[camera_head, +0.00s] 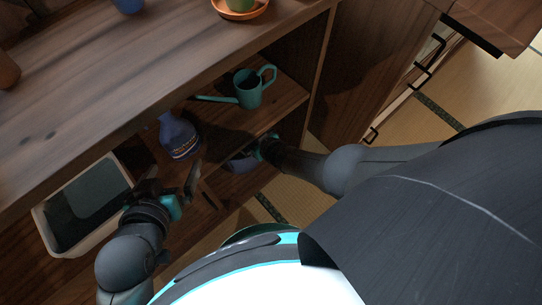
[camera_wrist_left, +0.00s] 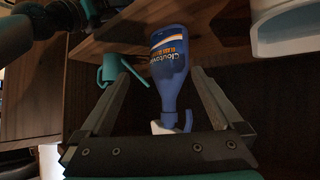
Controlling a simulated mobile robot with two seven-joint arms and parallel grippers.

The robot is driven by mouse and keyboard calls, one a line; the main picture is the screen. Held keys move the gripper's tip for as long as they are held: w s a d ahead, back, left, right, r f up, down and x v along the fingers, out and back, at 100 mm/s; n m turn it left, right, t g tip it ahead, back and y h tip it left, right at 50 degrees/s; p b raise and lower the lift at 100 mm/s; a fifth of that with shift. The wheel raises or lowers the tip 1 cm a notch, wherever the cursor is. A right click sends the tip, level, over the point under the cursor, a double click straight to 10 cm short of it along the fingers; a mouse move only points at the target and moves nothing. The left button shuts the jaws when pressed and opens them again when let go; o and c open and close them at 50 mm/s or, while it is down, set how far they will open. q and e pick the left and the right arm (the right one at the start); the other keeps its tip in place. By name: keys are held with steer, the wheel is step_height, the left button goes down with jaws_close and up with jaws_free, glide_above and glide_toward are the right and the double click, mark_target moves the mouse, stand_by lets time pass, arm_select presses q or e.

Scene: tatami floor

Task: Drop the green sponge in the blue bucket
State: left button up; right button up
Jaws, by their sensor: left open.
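I cannot make out a green sponge in either view. A bluish rounded thing (camera_head: 240,164) sits in shadow low beside my right gripper; I cannot tell if it is the blue bucket. My left gripper (camera_head: 172,184) is open in front of the shelf, beside a blue spray bottle (camera_head: 179,136). In the left wrist view its fingers (camera_wrist_left: 160,74) are spread, with the bottle (camera_wrist_left: 168,65) seen between them; I see no grip on it. My right gripper (camera_head: 240,148) is a dark shape at the lower shelf, its jaws hidden in shadow.
A pale bin (camera_head: 47,234) with a dark inside stands left of my left gripper. Above, the wooden top (camera_head: 110,75) carries an orange saucer (camera_head: 262,12) and a blue object (camera_head: 128,5).

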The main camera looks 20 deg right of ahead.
arm_select(q)
steer(key=s+a+f+g+y+p, duration=0.1)
steer(key=s+a+g+y+p, duration=0.1)
steer(key=s+a+g, duration=0.3)
steer(key=shift+a+n+y+p, duration=0.3)
steer(key=shift+a+y+p, duration=0.1)
steer(key=shift+a+p, duration=0.35)
arm_select(e)
steer(key=s+d, duration=0.3)
steer(key=s, duration=0.7)
steer(key=shift+d, duration=0.35)
arm_select(q)
steer(key=shift+d, duration=0.15)
arm_select(e)
steer(key=shift+a, duration=0.1)
